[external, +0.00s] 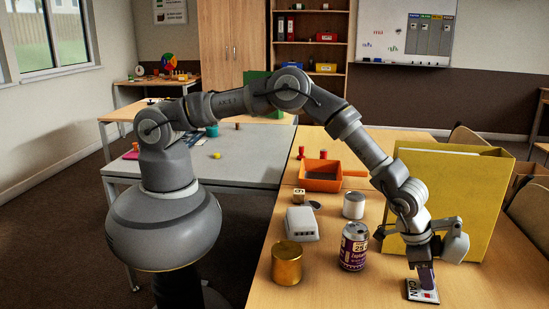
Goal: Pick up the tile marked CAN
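The tile marked CAN (415,293) lies near the front right of the wooden table. It is a small pale tile with dark lettering at its left side and a small red mark. My gripper (426,284) points down at the tile, its dark fingertips at or just above the tile's upper part. The fingers overlap in this view, so their gap and any contact with the tile cannot be told. Part of the tile is hidden behind them.
A yellow folder box (462,190) stands close behind my gripper. A purple can (354,247), a gold tin (286,265), a white box (302,223) and a silver can (353,205) stand to the left. An orange tray (338,174) lies farther back. The table's front is clear.

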